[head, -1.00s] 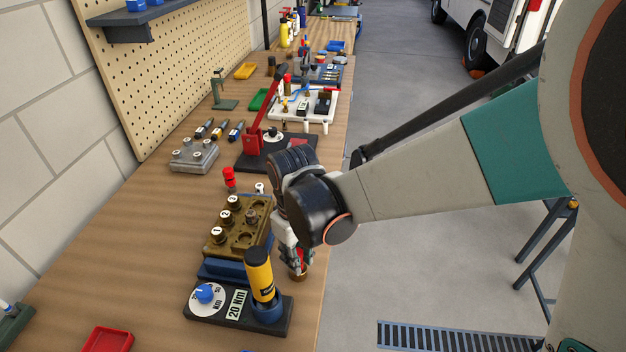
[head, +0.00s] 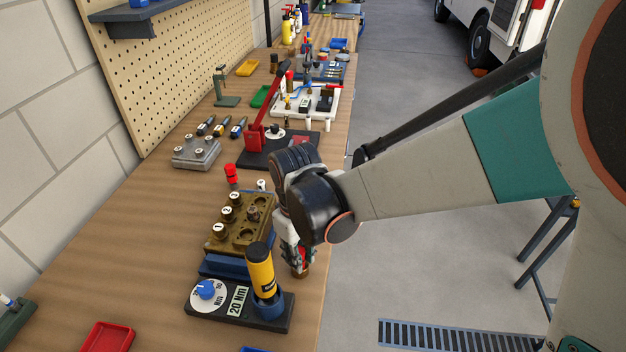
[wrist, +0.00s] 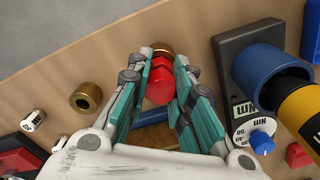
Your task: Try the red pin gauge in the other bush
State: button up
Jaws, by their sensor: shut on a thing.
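My gripper (wrist: 161,85) is shut on the red pin gauge (wrist: 159,82), whose red hexagonal end shows between the fingers in the wrist view. A bronze bush (wrist: 163,48) lies just beyond the gauge and is partly covered by it. In the head view this bush (head: 301,272) stands near the bench's right edge, right under my fingertips. I cannot tell whether the pin is inside it. A second bronze bush (wrist: 86,97), with an open bore, stands to the left in the wrist view. My arm hides it in the head view.
A torque tester (head: 240,303) with a yellow-handled driver (head: 260,268) stands close to my gripper. A red-topped piece (head: 231,172) and a black-based red lever press (head: 255,137) stand farther back. Bare bench lies at left.

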jog(key=shift+r, duration=0.15)
dwell(0.5)
jog(key=shift+s+r+p, duration=0.1)
jog(key=shift+r+p, duration=2.1)
jog(key=shift+r, duration=0.7)
